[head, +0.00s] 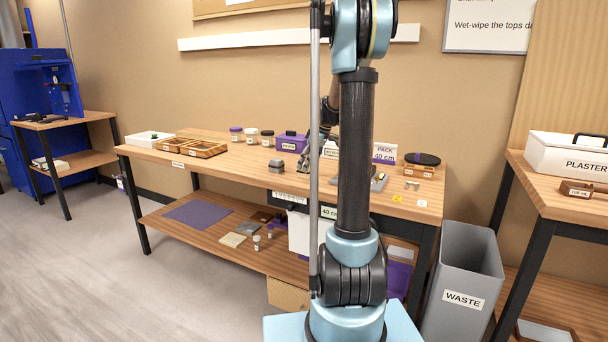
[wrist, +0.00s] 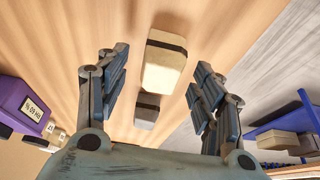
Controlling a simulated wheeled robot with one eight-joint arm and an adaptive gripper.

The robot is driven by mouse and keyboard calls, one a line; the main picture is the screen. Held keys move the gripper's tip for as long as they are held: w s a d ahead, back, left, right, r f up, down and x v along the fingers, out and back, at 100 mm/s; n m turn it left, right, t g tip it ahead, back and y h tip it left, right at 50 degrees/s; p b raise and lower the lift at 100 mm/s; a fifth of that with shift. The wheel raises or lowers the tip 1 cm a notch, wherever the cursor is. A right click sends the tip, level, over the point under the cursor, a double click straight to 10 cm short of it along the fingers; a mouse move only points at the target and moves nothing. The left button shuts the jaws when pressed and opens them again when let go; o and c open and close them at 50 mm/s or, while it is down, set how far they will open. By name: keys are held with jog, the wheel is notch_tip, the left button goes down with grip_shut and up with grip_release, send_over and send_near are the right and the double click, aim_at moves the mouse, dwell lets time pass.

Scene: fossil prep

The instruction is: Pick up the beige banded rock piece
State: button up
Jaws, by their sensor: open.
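The beige banded rock piece (wrist: 165,62) lies on the wooden tabletop in the wrist view, a pale block with a dark band across one end. My gripper (wrist: 161,58) is open, with one finger on each side of the piece in the picture and empty space between. I cannot tell how far the fingertips are from it. A grey block with a dark band (wrist: 147,110) lies just beyond it. The grey block also shows in the head view (head: 276,166), left of my arm. The beige piece is not clearly visible there, where my arm blocks part of the bench.
A purple box (wrist: 22,103) stands on the wall side of the bench; it also shows in the head view (head: 291,141). Lidded jars (head: 251,136) and wooden trays (head: 204,149) stand farther left. A grey waste bin (head: 463,275) is right of the bench.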

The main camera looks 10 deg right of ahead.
jog(key=shift+x, duration=1.1)
jog(key=c, duration=1.4)
jog(key=shift+o, duration=0.2)
